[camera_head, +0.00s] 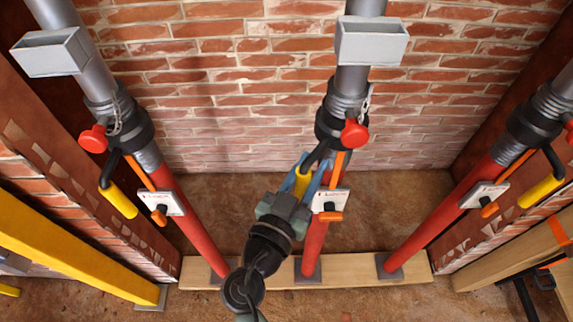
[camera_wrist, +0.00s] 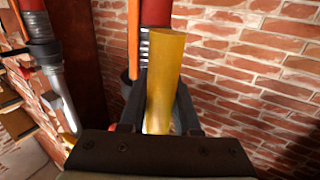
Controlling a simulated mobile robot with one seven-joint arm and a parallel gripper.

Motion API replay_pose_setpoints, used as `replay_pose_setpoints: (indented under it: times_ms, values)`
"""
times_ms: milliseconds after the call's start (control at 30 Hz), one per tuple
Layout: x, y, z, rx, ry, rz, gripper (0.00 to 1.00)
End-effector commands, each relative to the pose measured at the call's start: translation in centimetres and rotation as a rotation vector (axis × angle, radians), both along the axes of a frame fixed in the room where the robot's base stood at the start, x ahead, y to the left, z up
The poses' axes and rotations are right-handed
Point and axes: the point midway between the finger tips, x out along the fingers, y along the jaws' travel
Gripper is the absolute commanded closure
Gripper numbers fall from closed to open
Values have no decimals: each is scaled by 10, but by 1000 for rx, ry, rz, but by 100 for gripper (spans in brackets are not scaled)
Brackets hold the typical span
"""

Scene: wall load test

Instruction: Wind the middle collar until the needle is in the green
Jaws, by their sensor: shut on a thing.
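The middle prop has a black collar (camera_head: 331,124) around its silver threaded section, with a red knob (camera_head: 354,134) on its right side. A black crank arm runs down from the collar to a yellow handle (camera_head: 302,184). My gripper (camera_head: 306,178) is shut on this handle. In the wrist view the yellow handle (camera_wrist: 164,70) stands upright between my gripper's dark fingers (camera_wrist: 158,118). A small white gauge plate (camera_head: 329,201) sits on the red lower tube, just right of my gripper. Its needle and green zone are too small to read.
Similar props stand at left (camera_head: 175,195) and right (camera_head: 450,215), each with its own collar and yellow handle. A wooden sill (camera_head: 350,268) lies under their feet. A brick wall (camera_head: 230,110) is behind. A yellow beam (camera_head: 75,255) slopes at lower left.

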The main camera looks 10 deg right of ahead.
Motion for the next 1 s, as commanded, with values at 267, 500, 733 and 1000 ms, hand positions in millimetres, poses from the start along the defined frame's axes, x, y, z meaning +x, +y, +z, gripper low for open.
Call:
replay_pose_setpoints:
  times_ms: [267,500,733,1000]
  values:
    - [-14,-15,-1,1,3,203,100]
    - [-19,-24,-1,0,2,246,100]
    - [-23,-33,-2,0,5,241,100]
    - [-25,-38,-2,0,5,239,100]
